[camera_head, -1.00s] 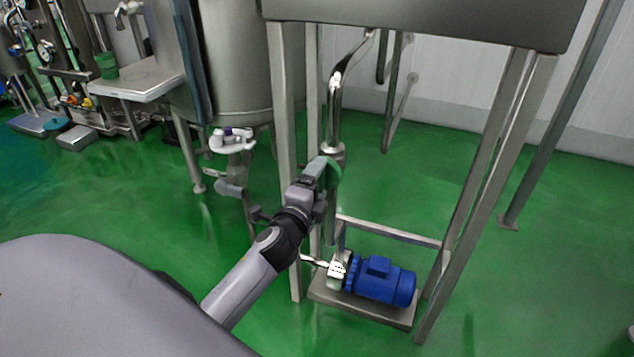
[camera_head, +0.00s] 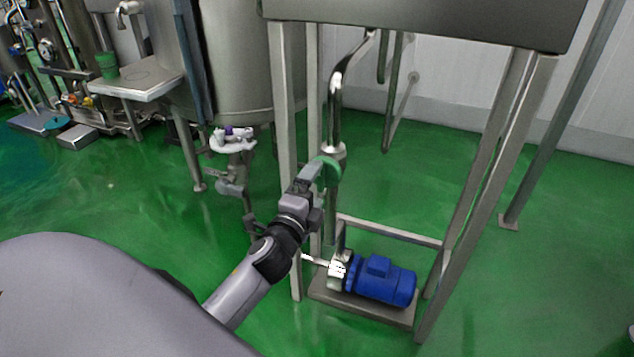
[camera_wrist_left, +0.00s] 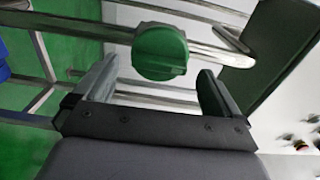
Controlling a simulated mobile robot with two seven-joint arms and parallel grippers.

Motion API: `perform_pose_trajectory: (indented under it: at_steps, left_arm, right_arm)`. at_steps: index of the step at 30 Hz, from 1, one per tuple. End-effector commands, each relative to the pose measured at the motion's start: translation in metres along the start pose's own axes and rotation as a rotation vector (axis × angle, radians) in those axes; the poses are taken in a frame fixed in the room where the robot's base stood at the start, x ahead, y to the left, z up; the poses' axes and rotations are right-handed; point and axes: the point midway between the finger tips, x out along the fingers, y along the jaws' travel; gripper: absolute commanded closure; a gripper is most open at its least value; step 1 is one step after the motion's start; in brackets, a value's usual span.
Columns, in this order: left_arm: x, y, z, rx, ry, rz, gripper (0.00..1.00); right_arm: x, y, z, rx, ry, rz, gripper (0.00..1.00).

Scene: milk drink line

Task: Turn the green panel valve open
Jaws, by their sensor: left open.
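The green valve (camera_head: 331,171) is a round handle on the vertical steel pipe below the frame's top box. In the left wrist view the green valve (camera_wrist_left: 160,52) shows as a round knob with a raised bar, ahead of the fingers. My left gripper (camera_head: 314,178) is at the valve in the head view and partly covers it. In the left wrist view my left gripper (camera_wrist_left: 157,88) is open, its fingers spread to either side below the knob, with nothing held. I cannot tell whether a finger touches the valve. My right gripper is not in view.
A steel frame (camera_head: 286,150) stands around the pipe. A blue pump motor (camera_head: 380,280) sits on a low base below the valve. A tank (camera_head: 235,70) and a white side table (camera_head: 140,80) with a green cup (camera_head: 107,66) stand at the left. Green floor is free at the right.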

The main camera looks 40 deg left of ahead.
Motion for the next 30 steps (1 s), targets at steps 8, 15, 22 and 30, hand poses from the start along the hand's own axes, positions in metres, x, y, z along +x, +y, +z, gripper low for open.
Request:
perform_pose_trajectory:
  at_steps: [8, 15, 22, 30]
  left_arm:
    - [-0.036, 0.001, 0.0, -0.003, 0.0, 0.001, 0.02]
    - [-0.046, 0.0, 0.0, -0.001, -0.001, 0.0, 0.02]
    - [-0.046, 0.0, 0.0, -0.001, 0.0, 0.0, 0.02]
    - [-0.046, 0.0, 0.0, -0.004, 0.0, 0.001, 0.02]
  right_arm:
    - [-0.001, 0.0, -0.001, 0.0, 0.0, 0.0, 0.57]
    - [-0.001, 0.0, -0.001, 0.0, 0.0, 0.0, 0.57]
    - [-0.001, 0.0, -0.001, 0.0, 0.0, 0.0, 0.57]
    - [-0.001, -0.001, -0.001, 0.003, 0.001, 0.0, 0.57]
